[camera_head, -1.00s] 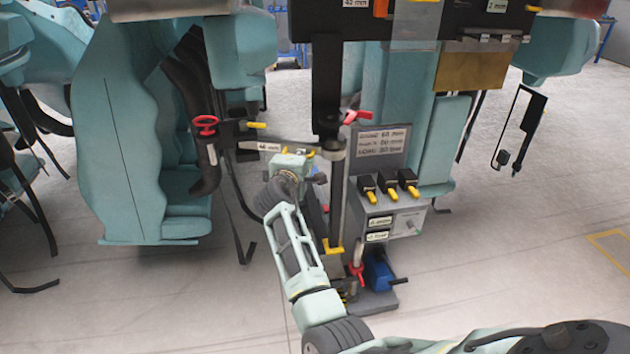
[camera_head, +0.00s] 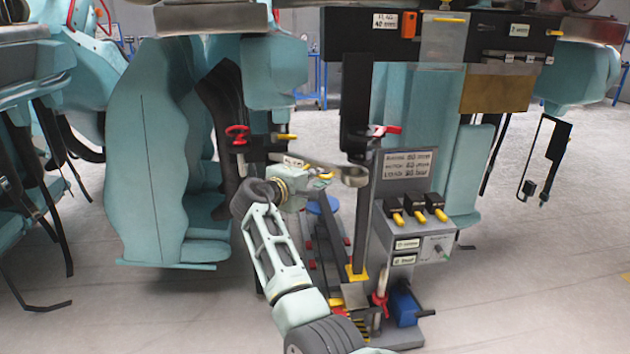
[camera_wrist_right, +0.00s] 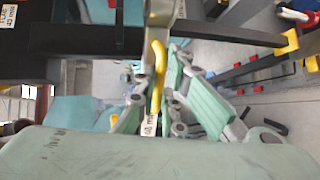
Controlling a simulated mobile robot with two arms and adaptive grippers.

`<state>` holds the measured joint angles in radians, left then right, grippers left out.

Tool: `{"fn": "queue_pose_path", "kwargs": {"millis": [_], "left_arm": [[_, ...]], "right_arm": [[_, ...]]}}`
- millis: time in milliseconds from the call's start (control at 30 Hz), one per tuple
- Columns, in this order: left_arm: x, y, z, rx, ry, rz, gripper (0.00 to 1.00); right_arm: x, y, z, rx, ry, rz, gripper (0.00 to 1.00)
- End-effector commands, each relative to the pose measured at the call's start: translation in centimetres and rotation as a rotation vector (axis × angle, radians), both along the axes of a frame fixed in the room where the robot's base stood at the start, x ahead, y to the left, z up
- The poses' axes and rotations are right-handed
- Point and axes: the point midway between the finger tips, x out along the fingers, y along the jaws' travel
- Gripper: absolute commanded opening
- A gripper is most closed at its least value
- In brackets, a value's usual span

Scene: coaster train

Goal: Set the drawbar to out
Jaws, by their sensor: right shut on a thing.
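The drawbar (camera_head: 330,162) is a grey bar ending in a ring, beside the dark upright post under the coaster car. It carries a small white label and a yellow handle (camera_head: 317,174). My right gripper (camera_head: 312,181) reaches up from below and is shut at the yellow handle; its fingers partly hide the grip. In the right wrist view the yellow handle (camera_wrist_right: 158,64) stands just beyond my teal palm, with the white label (camera_wrist_right: 150,126) close to it. My left gripper is not in view.
A grey control stand (camera_head: 412,225) with yellow-tipped switches and a readings board stands to the right. A red handwheel (camera_head: 237,133) is left of the drawbar. A blue block (camera_head: 404,307) sits at the stand's foot. Teal seats (camera_head: 155,150) hang at the left. The floor at right is open.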

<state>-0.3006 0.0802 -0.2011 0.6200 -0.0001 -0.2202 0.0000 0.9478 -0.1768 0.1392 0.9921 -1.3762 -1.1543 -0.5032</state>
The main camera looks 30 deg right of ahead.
Motion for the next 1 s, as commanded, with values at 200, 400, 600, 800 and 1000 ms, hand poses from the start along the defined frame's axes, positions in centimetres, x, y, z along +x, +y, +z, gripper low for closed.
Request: {"fn": "queue_pose_path", "kwargs": {"millis": [200,400,600,800,1000], "left_arm": [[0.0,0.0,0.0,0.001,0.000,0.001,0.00],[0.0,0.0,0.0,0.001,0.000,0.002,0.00],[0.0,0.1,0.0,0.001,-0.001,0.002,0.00],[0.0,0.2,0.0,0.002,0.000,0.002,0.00],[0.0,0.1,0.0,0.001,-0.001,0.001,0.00]], "right_arm": [[0.0,0.0,0.2,-0.002,-0.003,0.002,0.00],[0.0,0.0,0.1,-0.001,-0.002,0.002,0.23],[0.0,0.0,0.1,-0.001,-0.001,0.001,0.27],[-0.2,0.4,0.1,-0.001,-0.001,0.002,0.27],[-1.6,3.0,0.7,0.000,-0.002,0.004,0.27]]}}
